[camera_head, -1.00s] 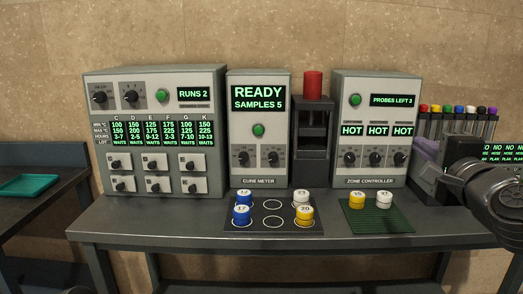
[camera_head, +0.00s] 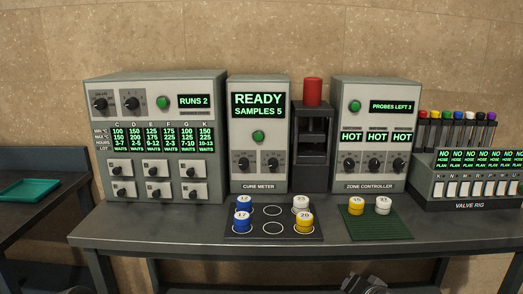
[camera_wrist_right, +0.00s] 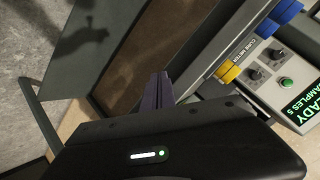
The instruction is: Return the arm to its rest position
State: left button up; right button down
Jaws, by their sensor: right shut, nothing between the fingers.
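My right gripper (camera_wrist_right: 160,92) shows in the right wrist view with its dark fingers together and nothing between them. It is in front of and below the table edge, clear of the table and the machines. In the head view only a small dark part of my right arm shows at the bottom edge, right of centre. My left gripper is not visible in the head view.
The table (camera_head: 170,228) holds the cure meter (camera_head: 258,140), zone controller (camera_head: 375,135), valve rig (camera_head: 470,190), a dark mat (camera_head: 272,232) and green mat (camera_head: 380,226) with sample pucks. A teal tray (camera_head: 30,190) lies on the left side table.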

jog(key=s+a+f+n+g, duration=0.1)
jog(key=s+a+f, duration=0.1)
jog(key=f, duration=0.2)
jog(key=s+a+f+n+g+y+p, duration=0.1)
jog(key=s+a+f, duration=0.1)
jog(key=f, duration=0.2)
jog(key=s+a+f+n+g, duration=0.1)
jog(key=s+a+f, duration=0.15)
jog(key=f, duration=0.25)
jog(key=s+a+f+g+p, duration=0.1)
jog(key=s+a+f+g, duration=0.1)
jog(key=s+f, duration=0.3)
jog(key=s+a+f+n+g+y+p, duration=0.1)
jog(key=s+a+f+g, duration=0.2)
jog(key=s, duration=0.8)
jog(key=s+a+f+n+g+y+p, duration=0.1)
jog(key=s+a+f+g, duration=0.1)
jog(key=s+a+f, duration=0.2)
jog(key=s+f, duration=0.3)
jog(key=s, duration=0.2)
jog(key=shift+f+g+p, duration=0.3)
jog(key=shift+g+p, duration=0.05)
jog(key=shift+g, duration=0.05)
dwell(0.6)
